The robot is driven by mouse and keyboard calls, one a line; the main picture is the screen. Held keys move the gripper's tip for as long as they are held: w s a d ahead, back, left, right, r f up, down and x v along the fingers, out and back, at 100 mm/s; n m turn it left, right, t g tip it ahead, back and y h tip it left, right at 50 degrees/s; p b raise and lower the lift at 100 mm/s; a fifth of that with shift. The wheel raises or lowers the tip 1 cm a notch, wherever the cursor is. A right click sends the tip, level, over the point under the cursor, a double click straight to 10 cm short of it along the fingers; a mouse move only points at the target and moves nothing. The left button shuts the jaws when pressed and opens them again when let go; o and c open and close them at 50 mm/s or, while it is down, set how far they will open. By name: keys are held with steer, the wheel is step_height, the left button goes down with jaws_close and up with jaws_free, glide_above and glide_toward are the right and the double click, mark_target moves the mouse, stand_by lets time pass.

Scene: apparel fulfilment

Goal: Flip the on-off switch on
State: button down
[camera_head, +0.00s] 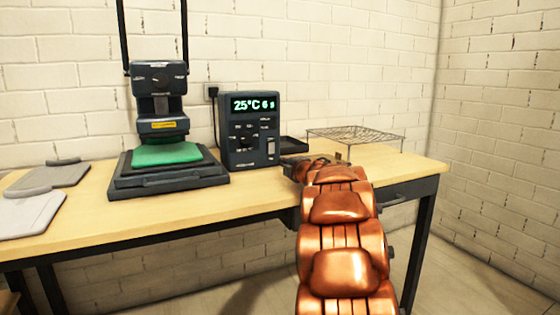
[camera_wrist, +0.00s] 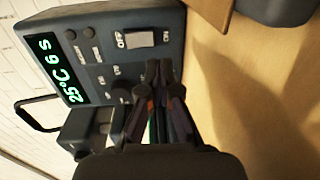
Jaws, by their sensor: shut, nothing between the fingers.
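The dark control box (camera_head: 248,150) stands on the table, its display lit with 25°C and 6 s. Its on-off switch is a light rocker (camera_wrist: 140,38) on the panel, between the printed words OFF and ON; it also shows small in the head view (camera_head: 271,148). I cannot tell which way the rocker is tipped. In the wrist view my gripper (camera_wrist: 158,70) is shut and empty, its fingertips beside the switch and apart from it in the picture. In the head view my gripper (camera_head: 293,164) is low at the box's right front, partly hidden by my arm.
A heat press (camera_head: 168,180) with a green pad stands left of the box. Grey flat pieces (camera_head: 30,212) lie at the table's left. The table's front middle (camera_head: 245,202) is clear.

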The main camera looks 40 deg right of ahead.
steer(key=shift+f+p+v, duration=0.1)
steer(key=shift+f+v, duration=0.1)
steer(key=shift+v, duration=0.8)
steer(key=shift+f+p+v, duration=0.1)
steer(key=shift+f+v, duration=0.1)
steer(key=shift+v, duration=0.75)
steer(key=shift+f+p+v, duration=0.1)
steer(key=shift+f+v, duration=0.05)
steer(key=shift+v, duration=0.85)
